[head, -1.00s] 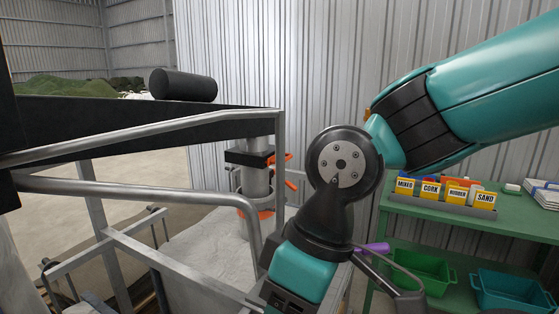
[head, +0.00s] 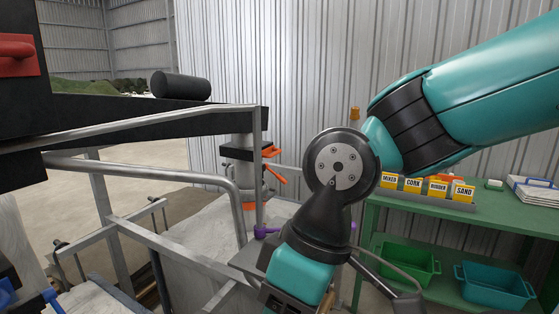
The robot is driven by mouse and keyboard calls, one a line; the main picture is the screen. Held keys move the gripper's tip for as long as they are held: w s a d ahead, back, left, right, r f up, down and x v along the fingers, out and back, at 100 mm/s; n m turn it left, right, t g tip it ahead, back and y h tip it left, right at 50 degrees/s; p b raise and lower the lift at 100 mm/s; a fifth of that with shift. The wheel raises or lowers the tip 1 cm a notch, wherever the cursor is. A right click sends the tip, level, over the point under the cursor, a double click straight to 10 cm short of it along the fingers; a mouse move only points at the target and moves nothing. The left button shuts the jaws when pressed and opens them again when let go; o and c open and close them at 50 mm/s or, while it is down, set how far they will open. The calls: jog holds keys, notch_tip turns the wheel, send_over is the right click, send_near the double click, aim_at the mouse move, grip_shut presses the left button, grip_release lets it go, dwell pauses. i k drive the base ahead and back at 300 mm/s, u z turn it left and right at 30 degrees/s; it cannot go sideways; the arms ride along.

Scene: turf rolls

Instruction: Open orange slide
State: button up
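A grey vertical pipe (head: 243,190) stands behind the metal rails near the middle of the view. A black block (head: 240,152) sits around it, with an orange part (head: 270,151) sticking out on its right side. A second orange lever (head: 277,176) angles out just below. I cannot tell from here which orange part is the slide, or how far open it is. My arm's wrist hangs in front and to the right of the pipe, apart from the orange parts in the picture. My gripper's dark body (head: 290,298) runs off the bottom edge; its fingertips do not show.
Metal rails (head: 150,165) cross the left and middle, in front of the pipe. A black roller (head: 181,87) lies on a dark beam. A green bench (head: 480,215) at right holds labelled boxes, with green and teal crates below. Purple parts (head: 265,231) show beside my wrist.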

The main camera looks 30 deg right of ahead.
aim_at(266, 153)
jog(key=k, duration=0.9)
jog(key=z, duration=0.75)
jog(key=i, duration=0.65)
jog(key=z, duration=0.7)
jog(key=i, duration=0.7)
jog(key=u, duration=0.6)
jog(key=i, duration=0.9)
jog(key=u, duration=0.8)
